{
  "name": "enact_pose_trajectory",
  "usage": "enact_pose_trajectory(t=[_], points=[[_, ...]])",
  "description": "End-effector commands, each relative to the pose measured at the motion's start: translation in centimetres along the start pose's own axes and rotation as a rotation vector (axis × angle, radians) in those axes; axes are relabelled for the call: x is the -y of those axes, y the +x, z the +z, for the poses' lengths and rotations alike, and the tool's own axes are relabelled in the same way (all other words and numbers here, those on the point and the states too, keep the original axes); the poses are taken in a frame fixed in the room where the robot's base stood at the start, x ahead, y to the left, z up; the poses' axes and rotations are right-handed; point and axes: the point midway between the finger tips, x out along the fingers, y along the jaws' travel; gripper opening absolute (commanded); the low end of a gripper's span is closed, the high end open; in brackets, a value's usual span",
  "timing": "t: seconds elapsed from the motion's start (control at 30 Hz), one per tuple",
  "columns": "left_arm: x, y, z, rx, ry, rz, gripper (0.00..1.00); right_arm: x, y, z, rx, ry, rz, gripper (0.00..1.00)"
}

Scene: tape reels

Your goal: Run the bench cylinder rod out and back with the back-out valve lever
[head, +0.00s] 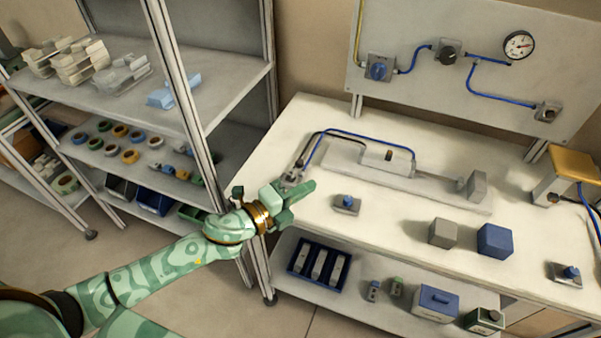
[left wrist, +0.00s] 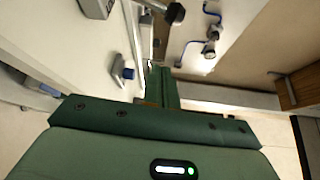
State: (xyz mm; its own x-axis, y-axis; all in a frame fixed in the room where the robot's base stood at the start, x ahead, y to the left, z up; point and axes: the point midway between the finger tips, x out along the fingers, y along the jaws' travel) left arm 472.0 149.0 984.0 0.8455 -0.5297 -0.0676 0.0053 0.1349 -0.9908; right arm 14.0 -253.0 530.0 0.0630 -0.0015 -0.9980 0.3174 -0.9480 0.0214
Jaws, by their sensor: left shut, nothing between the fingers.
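The bench cylinder (head: 388,160) is a grey block on a long pale base plate (head: 440,192) on the bench. A grey end block (head: 476,184) stands at the right of the plate. I cannot tell how far the rod is out. A small grey valve (head: 292,174) with hoses sits left of the cylinder, partly hidden behind my left gripper (head: 311,187). Its lever is not clear to me. My left gripper is shut and empty above the bench's front left, close to the valve; contact is unclear. Its green fingers (left wrist: 162,88) show in the left wrist view. My right gripper is out of view.
A grey box with a blue knob (head: 347,203), a grey cube (head: 443,233) and a blue cube (head: 495,240) stand along the bench front. A gauge panel (head: 430,90) rises behind. A shelf rack (head: 215,90) stands at left. Bare bench lies between cylinder and cubes.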

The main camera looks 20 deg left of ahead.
Motion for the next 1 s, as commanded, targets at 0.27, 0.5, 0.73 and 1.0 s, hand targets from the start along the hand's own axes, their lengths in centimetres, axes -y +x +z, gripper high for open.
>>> enact_pose_trajectory(t=[0.27,0.5,0.73,1.0], points=[[-0.2,2.8,1.8,0.002,0.002,0.003,0.00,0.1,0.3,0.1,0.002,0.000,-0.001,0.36],[-0.1,2.1,3.6,0.001,0.000,0.002,0.00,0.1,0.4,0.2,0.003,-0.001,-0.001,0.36],[0.0,2.0,3.8,0.000,-0.001,0.001,0.00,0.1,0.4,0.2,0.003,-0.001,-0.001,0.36],[-0.1,2.0,3.8,0.000,-0.012,-0.006,0.00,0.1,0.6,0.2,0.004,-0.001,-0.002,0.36]])
